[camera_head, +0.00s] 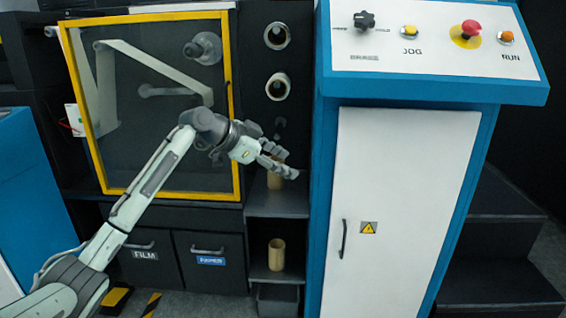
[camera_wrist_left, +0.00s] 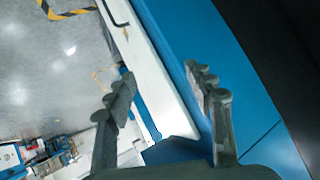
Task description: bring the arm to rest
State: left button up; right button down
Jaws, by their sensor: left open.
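My left arm reaches up from the lower left in the head view, in front of the yellow-framed window. My left gripper (camera_head: 281,163) is in front of the shelf column, just left of the blue cabinet. In the left wrist view its two fingers (camera_wrist_left: 166,108) stand wide apart with nothing between them. A tan roll core (camera_head: 275,178) stands on the upper shelf, partly hidden behind the gripper. I cannot tell how much space lies between them. My right gripper is not in view.
A second tan core (camera_head: 276,255) stands on the lower shelf. The blue cabinet (camera_head: 483,135) with its control panel (camera_head: 440,45) is at right, beside dark steps (camera_head: 500,260). The yellow-framed window (camera_head: 236,100) stands behind my arm. Drawers (camera_head: 212,262) sit below it.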

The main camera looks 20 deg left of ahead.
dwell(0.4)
pick_arm(q)
jog(key=s+f+n+g+y, duration=0.1)
jog(key=s+f+n+y, duration=0.3)
jog(key=f, duration=1.1)
jog(key=s+f+n+g, duration=0.15)
jog(key=s+f, duration=0.55)
jog(key=f, duration=0.8)
jog(key=s+a+f+n+g+y, duration=0.1)
jog(key=s+f+n+y, duration=0.1)
jog(key=s+f, duration=0.9)
jog(key=s+a+f+n+g+y, duration=0.2)
jog(key=s+f, duration=0.9)
jog(key=s, duration=0.8)
jog(key=shift+n, duration=0.45)
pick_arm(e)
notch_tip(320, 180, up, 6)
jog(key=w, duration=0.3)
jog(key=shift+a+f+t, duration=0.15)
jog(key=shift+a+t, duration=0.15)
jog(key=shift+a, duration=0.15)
pick_arm(q)
jog(key=shift+a+g, duration=0.1)
jog(key=shift+g, duration=0.15)
jog(key=shift+c, duration=0.5)
